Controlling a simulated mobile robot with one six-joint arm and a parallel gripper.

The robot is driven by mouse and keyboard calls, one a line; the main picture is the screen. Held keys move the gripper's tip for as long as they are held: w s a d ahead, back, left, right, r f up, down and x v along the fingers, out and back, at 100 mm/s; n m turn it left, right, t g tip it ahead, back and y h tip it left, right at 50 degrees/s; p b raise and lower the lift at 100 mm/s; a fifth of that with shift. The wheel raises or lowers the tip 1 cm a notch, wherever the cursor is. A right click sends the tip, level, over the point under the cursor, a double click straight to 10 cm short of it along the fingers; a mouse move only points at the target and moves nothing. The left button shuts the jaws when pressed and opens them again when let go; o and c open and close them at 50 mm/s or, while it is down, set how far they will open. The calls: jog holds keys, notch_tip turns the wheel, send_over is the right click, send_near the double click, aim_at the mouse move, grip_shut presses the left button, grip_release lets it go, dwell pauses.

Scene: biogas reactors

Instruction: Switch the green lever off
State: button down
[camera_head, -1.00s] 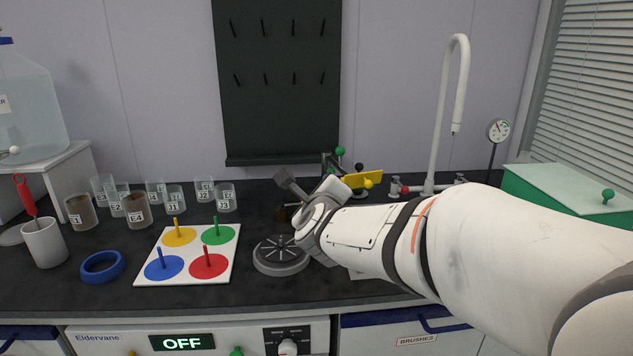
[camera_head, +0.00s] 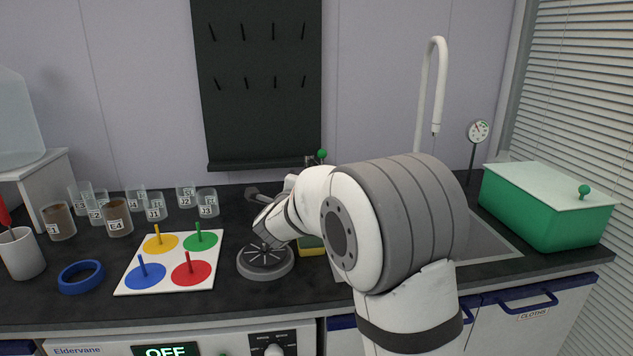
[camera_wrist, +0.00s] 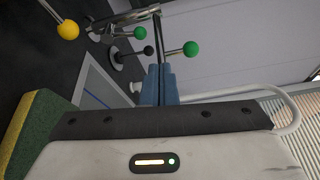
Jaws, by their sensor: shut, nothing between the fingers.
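In the wrist view, a green ball-ended lever (camera_wrist: 190,48) stands on a thin rod just beyond and right of my gripper (camera_wrist: 160,75). A second green ball (camera_wrist: 139,32) sits by the chrome pipework, with a black ball (camera_wrist: 148,50) below it and a yellow ball (camera_wrist: 68,29) at the left. My gripper's blue fingers are shut and empty, pointing towards the pipework; I cannot tell whether they touch a rod. In the head view, one green ball (camera_head: 322,153) shows above my arm; the other lever parts and my fingertips are mostly hidden by the arm.
A yellow-green sponge (camera_wrist: 30,130) is close at the left of my gripper; it also shows in the head view (camera_head: 310,246). A round grey disc (camera_head: 265,262), a coloured peg board (camera_head: 168,260) and beakers (camera_head: 155,207) stand left. A sink tap (camera_head: 427,90) rises behind my arm. A green box (camera_head: 545,210) stands right.

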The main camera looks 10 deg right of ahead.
jog(key=w+d+f+h, duration=0.1)
jog(key=w+d+f, duration=0.1)
jog(key=w, duration=0.4)
jog(key=w+d+f+h, duration=0.1)
jog(key=w+d+f, duration=0.1)
jog(key=w+d, duration=0.2)
jog(key=w, duration=0.3)
jog(key=shift+n+h, duration=0.4)
jog(key=shift+d, duration=0.1)
